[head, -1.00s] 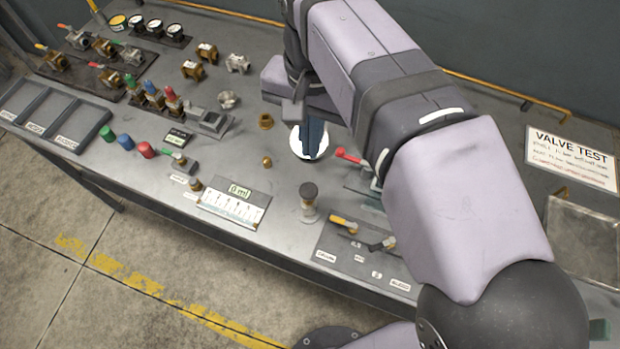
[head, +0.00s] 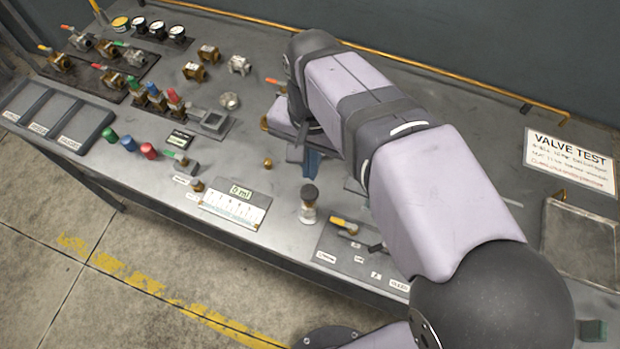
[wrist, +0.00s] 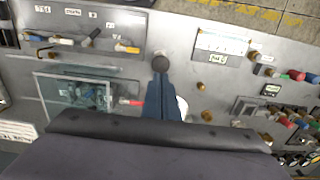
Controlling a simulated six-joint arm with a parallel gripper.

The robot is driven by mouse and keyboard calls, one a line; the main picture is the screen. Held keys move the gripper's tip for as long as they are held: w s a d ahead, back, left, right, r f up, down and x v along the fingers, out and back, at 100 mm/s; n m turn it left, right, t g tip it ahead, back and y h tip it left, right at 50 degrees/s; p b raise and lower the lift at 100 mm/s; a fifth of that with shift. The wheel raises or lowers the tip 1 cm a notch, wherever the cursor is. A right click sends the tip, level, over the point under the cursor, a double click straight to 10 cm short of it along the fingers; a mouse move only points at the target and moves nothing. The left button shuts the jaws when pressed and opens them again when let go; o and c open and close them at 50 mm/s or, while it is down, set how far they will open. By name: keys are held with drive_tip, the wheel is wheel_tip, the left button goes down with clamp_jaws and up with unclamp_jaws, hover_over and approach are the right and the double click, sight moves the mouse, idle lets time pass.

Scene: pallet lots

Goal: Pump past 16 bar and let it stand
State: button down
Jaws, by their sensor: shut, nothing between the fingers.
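A dark round knob on a clear, squat body (head: 309,203), possibly the pump, stands upright on the bench in the head view. The wrist view shows its dark top (wrist: 161,64) just beyond my fingertips. My gripper (head: 312,172) is shut and empty above the bench, behind the knob and apart from it as far as I can tell; its blue fingers (wrist: 160,82) also show in the wrist view. A white round face (wrist: 182,107), perhaps a gauge, is mostly hidden behind the fingers. I cannot read any pressure.
A lever panel (head: 352,262) lies in front to the right, with a yellow lever (head: 342,222). A white scale plate (head: 232,210) lies to the left. In the wrist view, a clear box (wrist: 62,98) and a red handle (wrist: 130,102) are beside my fingers. Valves and trays fill the left side.

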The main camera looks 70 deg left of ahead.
sight(311, 193)
wheel_tip(311, 193, down, 7)
drive_tip(key=shift+r+p, duration=0.1)
drive_tip(key=shift+p, duration=0.95)
wheel_tip(311, 193, down, 4)
drive_tip(key=shift+r+b, duration=0.1)
drive_tip(key=shift+b, duration=0.95)
drive_tip(key=shift+d, duration=0.2)
drive_tip(key=shift+a+r+p, duration=0.1)
drive_tip(key=shift+r+p, duration=0.55)
drive_tip(key=shift+p, duration=0.15)
wheel_tip(311, 193, up, 13)
drive_tip(key=shift+b, duration=0.4)
drive_tip(key=shift+a+r, duration=0.1)
